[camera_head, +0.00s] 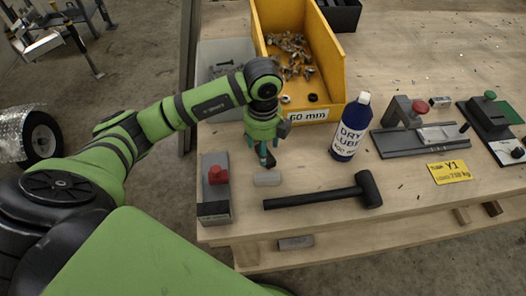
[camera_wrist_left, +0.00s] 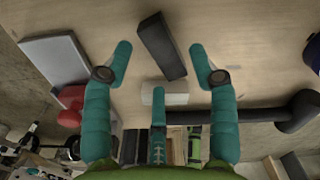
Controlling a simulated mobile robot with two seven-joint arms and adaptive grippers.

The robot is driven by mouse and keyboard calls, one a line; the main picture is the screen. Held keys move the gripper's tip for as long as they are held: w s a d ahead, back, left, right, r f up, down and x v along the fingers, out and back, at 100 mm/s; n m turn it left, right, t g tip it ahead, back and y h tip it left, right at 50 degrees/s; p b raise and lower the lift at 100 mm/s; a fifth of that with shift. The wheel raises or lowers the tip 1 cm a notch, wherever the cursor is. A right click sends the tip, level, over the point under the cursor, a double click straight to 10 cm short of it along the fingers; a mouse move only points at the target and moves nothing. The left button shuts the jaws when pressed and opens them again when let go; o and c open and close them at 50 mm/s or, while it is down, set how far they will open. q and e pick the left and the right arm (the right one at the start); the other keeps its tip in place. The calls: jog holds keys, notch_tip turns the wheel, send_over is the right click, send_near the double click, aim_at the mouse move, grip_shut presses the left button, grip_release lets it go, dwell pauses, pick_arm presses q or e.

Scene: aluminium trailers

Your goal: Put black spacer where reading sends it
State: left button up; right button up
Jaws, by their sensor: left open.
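My left gripper (camera_head: 264,155) is open, pointing down over the table's front part. In the left wrist view its teal fingers (camera_wrist_left: 160,50) stand apart on either side of a black block, likely the black spacer (camera_wrist_left: 162,46). The spacer appears tilted in that view and is not clearly gripped; whether a finger touches it cannot be told. In the head view it is mostly hidden by the gripper. A pale block (camera_head: 267,179) lies just in front of it, also seen in the left wrist view (camera_wrist_left: 165,94). My right gripper is out of view.
A red-knobbed grey fixture (camera_head: 214,200) stands left. A black mallet (camera_head: 316,197) lies right, with a blue DRY LUBE bottle (camera_head: 349,132) behind it. A yellow 60 mm bin (camera_head: 328,62) holds metal parts. A red-knobbed gauge (camera_head: 405,140), Y1 plate (camera_head: 449,172) and green-knobbed fixture (camera_head: 490,120) stand farther right.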

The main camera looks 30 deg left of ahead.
pick_arm(q)
notch_tip(320, 180, up, 9)
jog(key=b, duration=0.1)
jog(key=shift+r, duration=0.2)
